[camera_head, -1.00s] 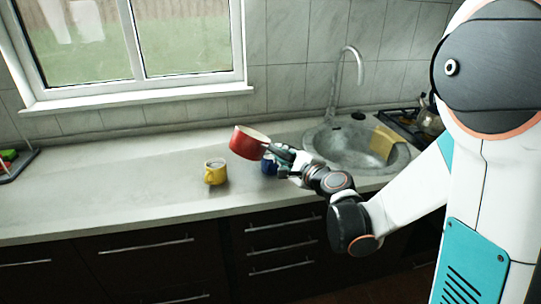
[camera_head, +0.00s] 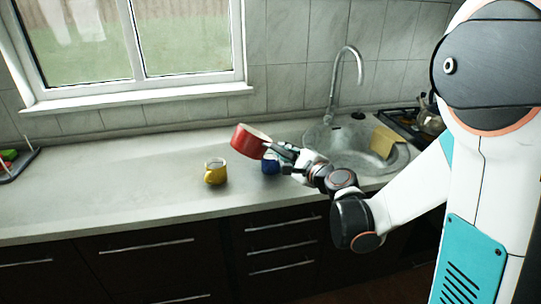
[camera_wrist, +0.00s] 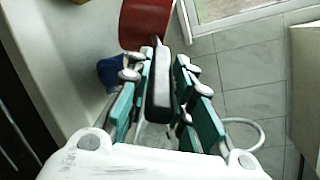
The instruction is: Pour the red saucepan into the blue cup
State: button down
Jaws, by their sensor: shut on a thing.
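The red saucepan (camera_head: 248,142) is held in the air above the counter, its pan to the left of my gripper and tilted. My gripper (camera_head: 284,151) is shut on its dark handle. In the wrist view, the handle (camera_wrist: 158,90) lies between the fingers of my gripper (camera_wrist: 165,75), and the red saucepan (camera_wrist: 146,22) is beyond the fingertips. The blue cup (camera_head: 270,163) stands on the counter below the handle, partly hidden by my gripper. In the wrist view the blue cup (camera_wrist: 112,74) is left of the fingers. The inside of the pan and the cup's contents cannot be made out.
A yellow mug (camera_head: 215,172) stands on the counter (camera_head: 110,190) left of the blue cup. The sink (camera_head: 345,150) with its faucet (camera_head: 337,85) is to the right, with a yellow cloth or sponge (camera_head: 384,140) at its edge. The counter's left part is mostly clear.

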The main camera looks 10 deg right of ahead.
jog(key=shift+w+d+r+m, duration=0.2)
jog(key=shift+d+m, duration=0.1)
jog(key=shift+d, duration=0.1)
dwell(0.6)
jog(key=shift+s+a+f+n+b, duration=0.7)
jog(key=shift+a+f+n+b, duration=0.7)
jog(key=shift+a+f+b, duration=0.5)
jog(key=s+a+r+n+t+h+p, duration=0.1)
jog(key=a+r+n+p, duration=0.35)
jog(key=r, duration=0.35)
jog(key=w+d+f+m+h, duration=0.1)
jog(key=w+d, duration=0.1)
jog(key=w+d+f+m+h, duration=0.1)
jog(key=w+d+f, duration=0.1)
jog(key=w+d+f+m+h, duration=0.1)
jog(key=w+d, duration=0.1)
jog(key=w, duration=0.1)
jog(key=shift+d+f, duration=0.15)
jog(key=shift+d, duration=0.05)
dwell(0.3)
